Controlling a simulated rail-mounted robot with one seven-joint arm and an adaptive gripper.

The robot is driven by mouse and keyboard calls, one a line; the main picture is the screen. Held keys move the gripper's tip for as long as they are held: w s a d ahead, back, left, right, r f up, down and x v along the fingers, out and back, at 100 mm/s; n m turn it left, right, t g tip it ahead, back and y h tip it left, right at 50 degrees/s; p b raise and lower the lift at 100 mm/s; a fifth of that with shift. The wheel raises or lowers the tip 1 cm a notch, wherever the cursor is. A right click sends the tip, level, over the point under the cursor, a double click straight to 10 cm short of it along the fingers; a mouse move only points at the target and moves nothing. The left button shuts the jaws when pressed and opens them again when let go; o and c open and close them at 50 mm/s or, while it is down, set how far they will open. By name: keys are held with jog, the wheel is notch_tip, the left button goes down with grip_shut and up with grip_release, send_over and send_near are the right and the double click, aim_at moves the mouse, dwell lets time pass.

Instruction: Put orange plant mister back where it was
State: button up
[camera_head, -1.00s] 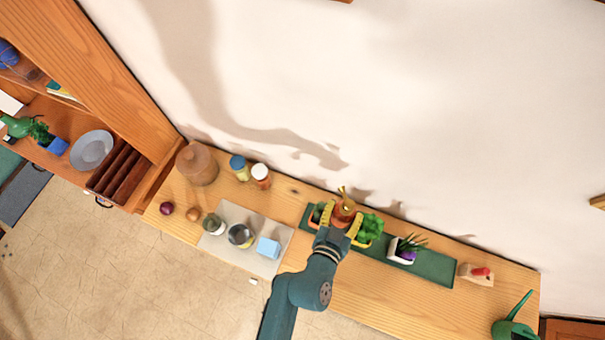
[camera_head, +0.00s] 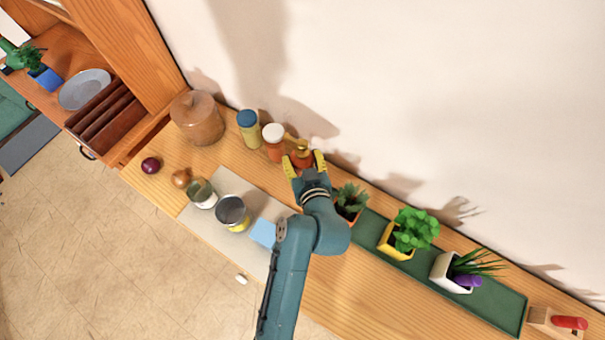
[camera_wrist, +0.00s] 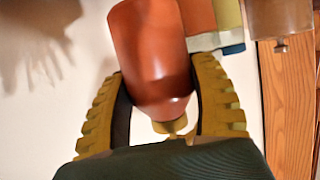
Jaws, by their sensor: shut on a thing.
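The orange plant mister (camera_head: 301,156), with a gold top, is between the fingers of my gripper (camera_head: 305,166) in the head view. My gripper is shut on it at the back of the wooden counter, just right of a white-capped orange jar (camera_head: 274,143). In the wrist view the mister (camera_wrist: 150,50) fills the space between the yellow fingers (camera_wrist: 155,85), its gold part towards the palm. My gripper and arm hide part of the mister and the counter below it; I cannot tell whether its base touches the counter.
A blue-capped jar (camera_head: 249,129) and a large brown lidded jar (camera_head: 197,118) stand further left by the wall. A green tray (camera_head: 372,226) with potted plants lies to the right. A pale mat (camera_head: 192,218) with tins and a blue block (camera_head: 264,233) is in front.

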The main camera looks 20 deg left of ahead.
notch_tip(320, 180, down, 6)
jog(key=shift+w+r+b, duration=0.1)
jog(key=shift+r+b, duration=0.05)
jog(key=shift+b, duration=0.3)
jog(key=shift+f, duration=0.25)
jog(key=o, duration=1.2)
jog(key=shift+o, duration=0.2)
jog(key=shift+r, duration=0.1)
